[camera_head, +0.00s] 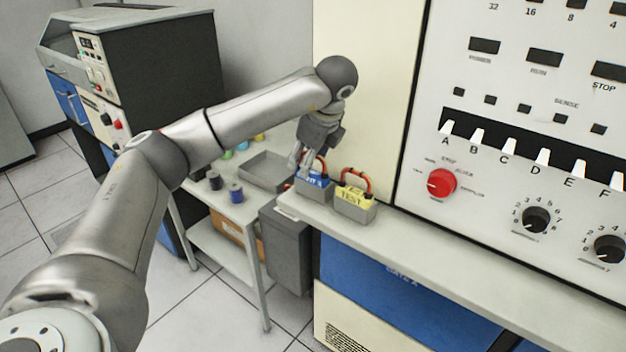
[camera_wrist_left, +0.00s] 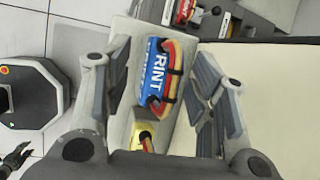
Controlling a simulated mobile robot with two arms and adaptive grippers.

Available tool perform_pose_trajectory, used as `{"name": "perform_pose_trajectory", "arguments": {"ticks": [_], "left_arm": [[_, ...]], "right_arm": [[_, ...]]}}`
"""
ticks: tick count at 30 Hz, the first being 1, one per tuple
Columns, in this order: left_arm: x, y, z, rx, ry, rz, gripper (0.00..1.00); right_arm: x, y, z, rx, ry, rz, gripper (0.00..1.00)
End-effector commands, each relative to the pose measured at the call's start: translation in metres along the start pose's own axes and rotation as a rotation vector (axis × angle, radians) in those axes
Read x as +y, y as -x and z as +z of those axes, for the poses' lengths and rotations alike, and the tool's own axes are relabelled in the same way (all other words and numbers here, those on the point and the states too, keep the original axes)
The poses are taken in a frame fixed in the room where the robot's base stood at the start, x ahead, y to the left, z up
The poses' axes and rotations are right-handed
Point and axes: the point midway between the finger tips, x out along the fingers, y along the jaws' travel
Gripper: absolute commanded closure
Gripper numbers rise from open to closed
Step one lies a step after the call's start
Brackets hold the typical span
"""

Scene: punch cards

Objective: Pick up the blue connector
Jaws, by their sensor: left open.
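The blue connector (camera_head: 313,180) sits in a small grey holder on the ledge of the console, with a red cable loop on top. In the left wrist view the blue connector (camera_wrist_left: 153,72) lies between the open fingers, and its label reads PRINT. My left gripper (camera_head: 303,160) is open, pointing down just above and around the connector's back side. In the left wrist view the gripper (camera_wrist_left: 160,95) has one finger on each side of it. I cannot tell whether a finger touches it.
A yellow connector (camera_head: 354,195) labelled TEST stands close to the right in its own grey holder. The console panel (camera_head: 520,130) rises behind the ledge. A side table with a grey tray (camera_head: 265,170) and dark and blue spools (camera_head: 236,193) is at the left. The ledge (camera_head: 430,248) further right is clear.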

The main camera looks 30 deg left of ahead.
Motion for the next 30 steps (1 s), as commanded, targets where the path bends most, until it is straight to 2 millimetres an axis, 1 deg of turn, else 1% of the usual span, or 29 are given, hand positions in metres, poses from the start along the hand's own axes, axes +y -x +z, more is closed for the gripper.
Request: {"name": "perform_pose_trajectory", "arguments": {"ticks": [1, 4, 6, 9, 12, 17, 27, 29, 30], "left_arm": [[0.001, -0.005, 0.003, -0.001, 0.0, 0.005, 0.48], [0.002, -0.02, 0.003, -0.001, 0.0, 0.006, 0.48], [0.001, -0.031, 0.002, 0.0, -0.001, 0.004, 0.48], [0.002, -0.04, 0.001, 0.0, -0.001, 0.003, 0.48], [0.001, -0.043, 0.001, 0.0, -0.001, 0.0, 0.48], [0.001, -0.044, 0.001, 0.001, -0.001, 0.0, 0.48], [0.001, -0.043, 0.001, 0.001, -0.001, 0.0, 0.92], [0.001, -0.043, 0.001, 0.001, -0.001, 0.0, 0.99], [0.001, -0.043, 0.001, 0.001, -0.001, 0.0, 1.0]], "right_arm": [[-0.006, 0.009, -0.005, 0.006, -0.001, -0.008, 0.6], [-0.015, 0.018, -0.011, 0.016, -0.002, -0.018, 0.6], [-0.017, 0.02, -0.014, 0.02, -0.001, -0.021, 0.6], [-0.017, 0.022, -0.014, 0.021, 0.0, -0.021, 0.6], [-0.015, 0.021, -0.014, 0.02, 0.001, -0.019, 0.6], [-0.011, 0.021, -0.013, 0.018, 0.003, -0.014, 0.6], [-0.005, 0.021, -0.01, 0.014, 0.003, -0.007, 0.6], [-0.005, 0.021, -0.01, 0.013, 0.002, -0.007, 0.6], [-0.005, 0.021, -0.01, 0.014, 0.002, -0.007, 0.6]]}}
